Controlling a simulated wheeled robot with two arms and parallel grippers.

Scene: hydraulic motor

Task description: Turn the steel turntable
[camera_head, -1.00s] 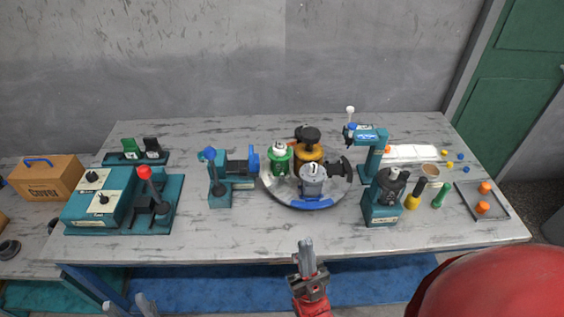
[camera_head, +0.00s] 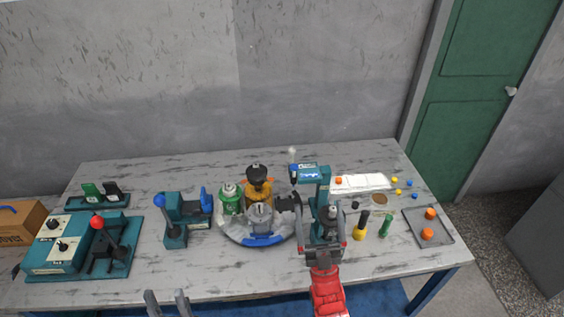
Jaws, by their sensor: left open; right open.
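The steel turntable (camera_head: 231,234) is a round grey disc near the middle of the table, with a blue piece (camera_head: 263,240) at its front rim. It bears a green canister (camera_head: 231,200), an orange-and-black part (camera_head: 258,187), a grey cylindrical part (camera_head: 260,217) and a black fitting (camera_head: 288,202). My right gripper (camera_head: 322,246) is open at the front of the teal press stand, to the right of the turntable and apart from it. It partly hides the stand's base. My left gripper (camera_head: 168,297) is open at the bottom edge, in front of the table.
A teal press stand (camera_head: 312,174) rises right of the turntable. A teal vise-like fixture (camera_head: 184,211) stands left of it. A teal control box with a red-knobbed lever (camera_head: 97,223) is far left. Yellow (camera_head: 361,227) and green bottles and a grey tray (camera_head: 446,238) are right.

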